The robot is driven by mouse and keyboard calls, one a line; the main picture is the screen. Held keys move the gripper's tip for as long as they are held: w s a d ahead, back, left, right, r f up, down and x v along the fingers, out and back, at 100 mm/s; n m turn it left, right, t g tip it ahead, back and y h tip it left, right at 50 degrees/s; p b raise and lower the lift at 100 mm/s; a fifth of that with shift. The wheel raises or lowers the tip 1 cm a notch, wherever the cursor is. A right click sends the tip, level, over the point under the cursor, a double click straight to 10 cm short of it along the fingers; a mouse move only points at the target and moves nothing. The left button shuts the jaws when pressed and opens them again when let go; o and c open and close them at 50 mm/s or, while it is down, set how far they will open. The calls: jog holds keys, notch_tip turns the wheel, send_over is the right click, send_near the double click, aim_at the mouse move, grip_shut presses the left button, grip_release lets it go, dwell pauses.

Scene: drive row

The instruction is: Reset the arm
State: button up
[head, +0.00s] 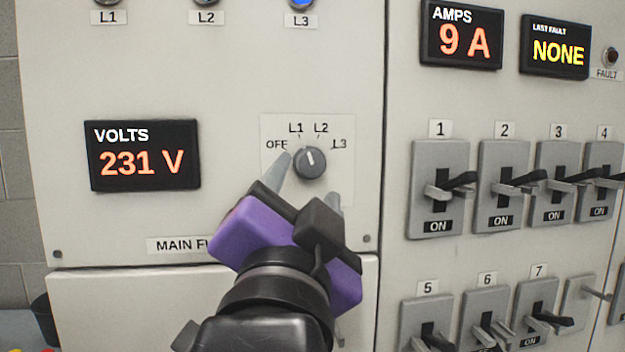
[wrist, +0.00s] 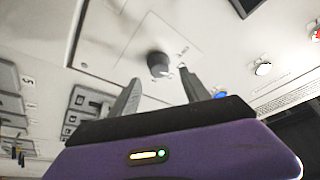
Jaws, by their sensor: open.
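My gripper (head: 308,180) is purple and black, with two grey fingers. In the head view it is in front of the cabinet, just below the rotary selector knob (head: 310,162). The knob is dark grey and round, with a white pointer line, and has the labels OFF, L1, L2 and L3 around it. The pointer tilts up and slightly left, toward L1. In the wrist view the two fingers (wrist: 162,95) stand apart with nothing between them, and the knob (wrist: 158,64) is beyond their tips. I cannot tell whether a finger touches the panel.
A VOLTS display (head: 143,155) reads 231 V, an AMPS display (head: 461,35) reads 9 A, and a LAST FAULT display (head: 555,47) reads NONE. Numbered lever switches, such as switch 1 (head: 424,210), project at the right. The L3 lamp (head: 301,4) looks blue.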

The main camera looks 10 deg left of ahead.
jog(key=shift+v, duration=1.05)
jog(key=s+a+n+t+y, duration=0.2)
jog(key=s+a+n+y, duration=0.1)
jog(key=n+y, duration=0.4)
jog(key=s+d+f+n+g+y+p, duration=0.1)
jog(key=s+d+f+n, duration=0.3)
jog(key=f, duration=0.7)
jog(key=s+d+f+n+g+y, duration=0.1)
jog(key=d+f+n+g, duration=0.3)
jog(key=f, duration=0.7)
jog(key=s+d+f+m+g+h+p, duration=0.1)
jog(key=s+d+f+m+h, duration=0.2)
jog(key=s+d+f, duration=0.7)
jog(key=s+d+f+m+g+h+p, duration=0.1)
jog(key=s+d+f+m+g+h, duration=0.1)
jog(key=s+d+f+h, duration=0.4)
jog(key=s+d+f+m, duration=0.1)
jog(key=s+d+f, duration=0.3)
jog(key=s, duration=0.5)
jog(key=shift+m+g, duration=0.3)
jog(key=shift+m, duration=0.1)
